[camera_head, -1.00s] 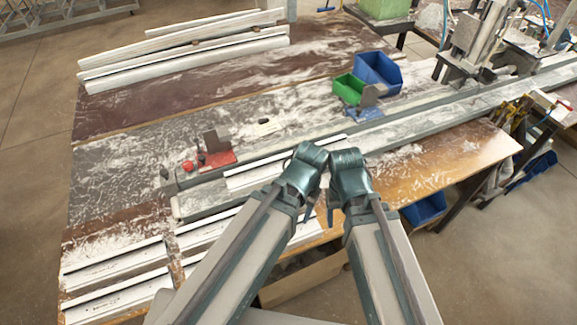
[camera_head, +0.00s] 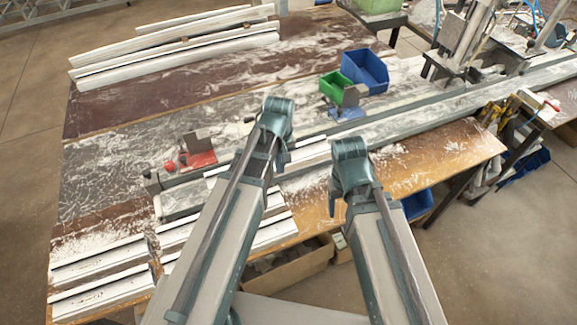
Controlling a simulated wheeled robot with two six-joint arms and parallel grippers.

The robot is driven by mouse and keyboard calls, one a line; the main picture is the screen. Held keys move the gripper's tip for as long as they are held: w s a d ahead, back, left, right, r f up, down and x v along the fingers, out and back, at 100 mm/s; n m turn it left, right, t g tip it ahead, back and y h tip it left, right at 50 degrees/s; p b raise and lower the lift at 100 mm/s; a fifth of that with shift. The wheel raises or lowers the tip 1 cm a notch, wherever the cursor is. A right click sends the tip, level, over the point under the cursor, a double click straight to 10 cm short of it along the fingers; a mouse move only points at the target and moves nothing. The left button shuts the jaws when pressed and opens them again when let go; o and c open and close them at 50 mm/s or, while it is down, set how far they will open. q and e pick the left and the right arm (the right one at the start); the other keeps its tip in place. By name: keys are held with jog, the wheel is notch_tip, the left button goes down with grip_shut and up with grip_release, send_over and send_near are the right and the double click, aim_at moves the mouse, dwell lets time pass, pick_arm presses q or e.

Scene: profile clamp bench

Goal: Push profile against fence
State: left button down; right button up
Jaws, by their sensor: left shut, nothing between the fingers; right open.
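The white profile (camera_head: 308,156) lies lengthwise on the grey metal bed (camera_head: 180,204). My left arm hides its middle. A long grey rail, which looks like the fence (camera_head: 225,166), runs along the bed's far side. I cannot tell whether the profile touches it. My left gripper (camera_head: 283,153) is over the far side of the bed near the profile; its fingers are shut and hold nothing. My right gripper (camera_head: 338,198) is open and empty, to the right of the left one and over the wooden near side of the table. Its fingertips are mostly hidden by its own wrist.
A red clamp block (camera_head: 200,159) stands left behind the bed. Green (camera_head: 335,86) and blue (camera_head: 365,70) bins stand behind it. White profiles lie stacked at the back (camera_head: 175,45) and at the near left (camera_head: 100,265). A machine (camera_head: 460,45) stands at the right.

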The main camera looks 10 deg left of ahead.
pick_arm(q)
jog(key=w+a+f+b, duration=0.2)
jog(key=w+f+b, duration=0.2)
jog(key=f+b, duration=0.5)
jog(key=shift+w+a+f+n+b, duration=0.15)
jog(key=shift+a+f+n+b, duration=0.25)
jog(key=shift+b, duration=0.15)
pick_arm(e)
notch_tip(320, 180, down, 10)
jog(key=shift+d+r, duration=0.2)
jog(key=shift+d, duration=0.05)
pick_arm(q)
jog(key=w+a, duration=0.1)
jog(key=w, duration=0.2)
jog(key=shift+a, duration=0.4)
jog(key=shift+s+r, duration=0.1)
jog(key=shift+s, duration=0.1)
